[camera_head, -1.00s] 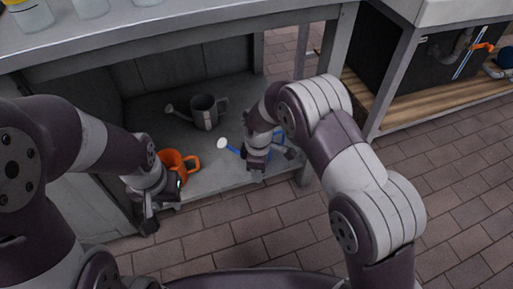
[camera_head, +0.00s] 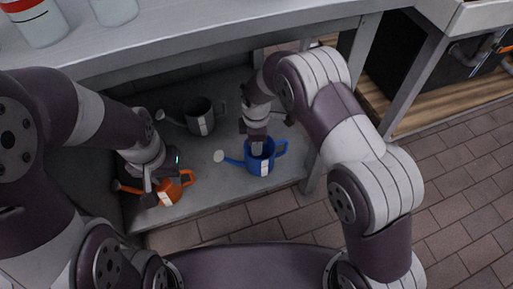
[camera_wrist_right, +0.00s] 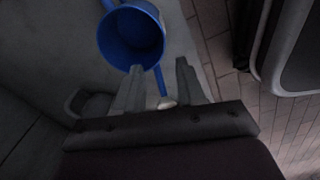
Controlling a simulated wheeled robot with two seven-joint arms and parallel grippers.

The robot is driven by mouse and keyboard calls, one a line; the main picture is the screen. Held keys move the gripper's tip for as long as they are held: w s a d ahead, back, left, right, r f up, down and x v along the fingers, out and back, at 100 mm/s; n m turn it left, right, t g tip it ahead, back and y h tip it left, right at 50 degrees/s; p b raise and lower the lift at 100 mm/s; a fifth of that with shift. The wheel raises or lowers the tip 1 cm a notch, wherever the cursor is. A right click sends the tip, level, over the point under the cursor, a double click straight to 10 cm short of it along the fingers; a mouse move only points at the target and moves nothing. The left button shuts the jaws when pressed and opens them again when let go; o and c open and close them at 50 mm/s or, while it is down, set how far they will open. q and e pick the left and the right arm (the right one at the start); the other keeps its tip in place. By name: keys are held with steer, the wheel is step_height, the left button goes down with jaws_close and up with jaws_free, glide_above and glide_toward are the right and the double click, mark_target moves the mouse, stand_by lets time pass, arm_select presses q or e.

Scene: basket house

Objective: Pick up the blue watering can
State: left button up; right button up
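The blue watering can (camera_head: 262,163) stands upright on the grey lower shelf, its spout to the left and its handle to the right. My right gripper (camera_head: 257,143) is over the can's back rim in the head view and covers part of it. In the right wrist view the blue can (camera_wrist_right: 132,40) lies past the fingertips. My right gripper (camera_wrist_right: 158,75) is open there, with the can's spout showing between the fingers. My left gripper (camera_head: 162,178) is at the orange watering can (camera_head: 168,193) and partly covers it. Its finger opening is unclear.
A dark grey watering can (camera_head: 198,117) stands farther back on the shelf (camera_head: 215,190). The worktop (camera_head: 200,42) above holds jars (camera_head: 40,25). A table leg (camera_head: 312,168) stands right of the blue can. Brick floor (camera_head: 440,170) lies to the right.

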steer(key=b, duration=0.8)
glide_above(257, 175)
steer(key=f, duration=1.2)
steer(key=shift+w+f, duration=0.1)
steer(key=shift+w, duration=0.1)
steer(key=shift+r, duration=0.25)
jaws_close()
